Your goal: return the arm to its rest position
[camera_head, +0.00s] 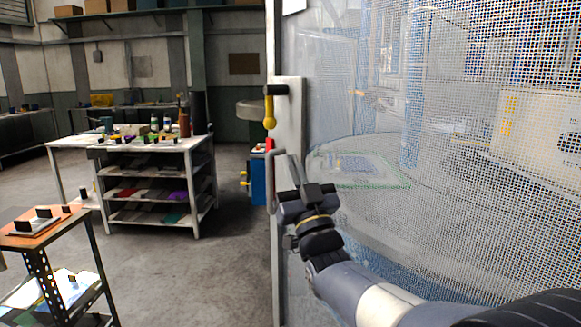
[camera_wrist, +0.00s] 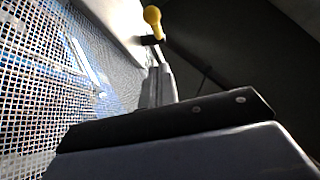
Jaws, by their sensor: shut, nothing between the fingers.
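My gripper (camera_head: 309,192) is shut and empty at the end of my raised arm in the head view. It is in front of the mesh screen (camera_head: 470,190), close to the light frame post (camera_head: 290,130). A grey pull handle (camera_head: 271,180) on the post is just left of my gripper; I cannot tell whether they touch. A yellow-knobbed lever (camera_head: 269,110) hangs above it on the post. In the wrist view the lever's yellow knob (camera_wrist: 152,15) shows at the top, beyond my gripper (camera_wrist: 158,85), with the mesh at the left.
Behind the mesh is a round table (camera_head: 330,160) with a framed sheet on it. A shelved workbench (camera_head: 150,150) with bottles stands at the left. A small cart (camera_head: 30,241) is at the front left. Open floor (camera_head: 190,270) lies between the cart and the post.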

